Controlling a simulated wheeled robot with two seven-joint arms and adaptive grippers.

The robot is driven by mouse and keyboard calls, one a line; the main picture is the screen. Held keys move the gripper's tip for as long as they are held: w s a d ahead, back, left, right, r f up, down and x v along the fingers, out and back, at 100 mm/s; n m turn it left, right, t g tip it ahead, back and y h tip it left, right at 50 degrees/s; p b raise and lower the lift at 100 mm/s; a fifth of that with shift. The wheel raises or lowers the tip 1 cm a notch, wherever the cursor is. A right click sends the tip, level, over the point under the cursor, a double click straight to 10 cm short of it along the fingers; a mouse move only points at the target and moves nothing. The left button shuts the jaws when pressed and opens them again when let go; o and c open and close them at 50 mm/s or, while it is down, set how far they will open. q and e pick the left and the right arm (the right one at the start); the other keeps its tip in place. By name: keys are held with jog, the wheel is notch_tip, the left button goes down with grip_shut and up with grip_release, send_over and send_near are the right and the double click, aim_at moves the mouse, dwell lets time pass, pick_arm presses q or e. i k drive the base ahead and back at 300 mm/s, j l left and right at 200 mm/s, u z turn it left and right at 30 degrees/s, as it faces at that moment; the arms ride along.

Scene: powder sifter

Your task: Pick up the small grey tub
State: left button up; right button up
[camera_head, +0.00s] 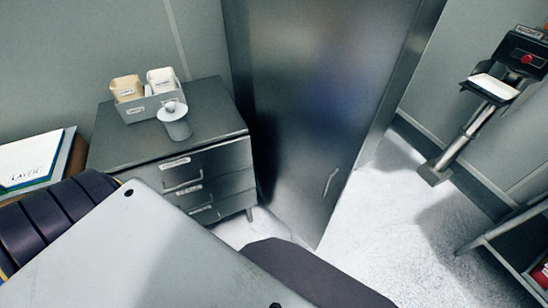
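A small grey tub (177,128) with a wide rim stands upright near the right part of the dark drawer cabinet's top (212,105). A small rounded bit shows at its rim; I cannot tell what it is. The tub stands close in front of a grey caddy (136,112). Neither of my grippers is in view, and nothing is seen touching the tub.
The caddy holds a tan container (126,88) and a white container (161,79), both labelled. A tall metal cabinet (310,90) stands right of the drawers. Bound papers (30,158) lie at left. A pedestal device (500,80) stands far right. Pale floor (395,220) is open between.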

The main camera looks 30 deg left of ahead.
aim_at(180, 130)
jog(key=u, duration=0.9)
